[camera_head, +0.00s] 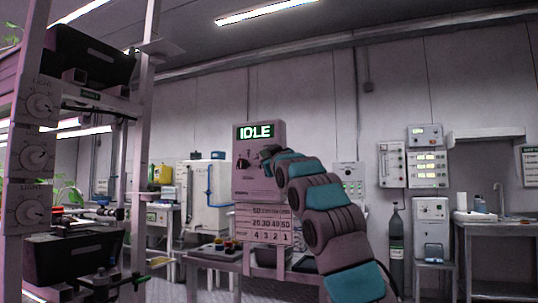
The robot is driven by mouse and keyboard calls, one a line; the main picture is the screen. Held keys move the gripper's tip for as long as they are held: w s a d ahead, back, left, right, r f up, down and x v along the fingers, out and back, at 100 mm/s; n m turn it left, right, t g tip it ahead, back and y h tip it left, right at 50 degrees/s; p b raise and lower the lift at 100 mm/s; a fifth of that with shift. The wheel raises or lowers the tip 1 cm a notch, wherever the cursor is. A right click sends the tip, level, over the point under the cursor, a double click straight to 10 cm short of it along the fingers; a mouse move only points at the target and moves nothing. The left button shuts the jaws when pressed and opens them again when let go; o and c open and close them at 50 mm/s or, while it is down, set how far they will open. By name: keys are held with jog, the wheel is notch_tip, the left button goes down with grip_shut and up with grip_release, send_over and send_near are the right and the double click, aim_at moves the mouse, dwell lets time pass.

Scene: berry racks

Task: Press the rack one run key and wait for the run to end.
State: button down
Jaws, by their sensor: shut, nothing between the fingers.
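A pinkish control box (258,180) stands in the middle of the view. Its lit green display (255,132) reads "IDLE". A small black knob or lever (243,163) shows on its front face. Below it is a panel with printed numbers (267,224), including "4 3 2 1". My arm reaches up from the lower right to the box. My gripper (267,153) is at the right part of the box front, small, dark and shut. I cannot tell if it touches the box. A run key is not clearly visible; my gripper and wrist cover part of the face.
A rack (22,175) with dials and dark trays fills the left side. A table (216,256) with small coloured items stands below the box. A gas cylinder (396,250), wall instruments (428,168) and a sink bench (495,220) are at the right.

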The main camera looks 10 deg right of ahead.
jog(key=shift+w, duration=0.1)
dwell(0.7)
jog(key=shift+w+d+p, duration=0.25)
jog(key=shift+p, duration=0.05)
jog(key=shift+w+d+p, duration=0.3)
jog(key=shift+w+p, duration=0.05)
jog(key=shift+w, duration=0.05)
dwell(0.8)
jog(key=shift+s, duration=0.1)
jog(key=shift+s+a+b, duration=0.5)
jog(key=shift+s+b, duration=0.15)
jog(key=shift+b, duration=0.05)
dwell(0.3)
jog(key=s+a+b, duration=0.1)
jog(key=s, duration=0.1)
jog(key=s+a+b, duration=0.2)
jog(key=shift+b, duration=0.3)
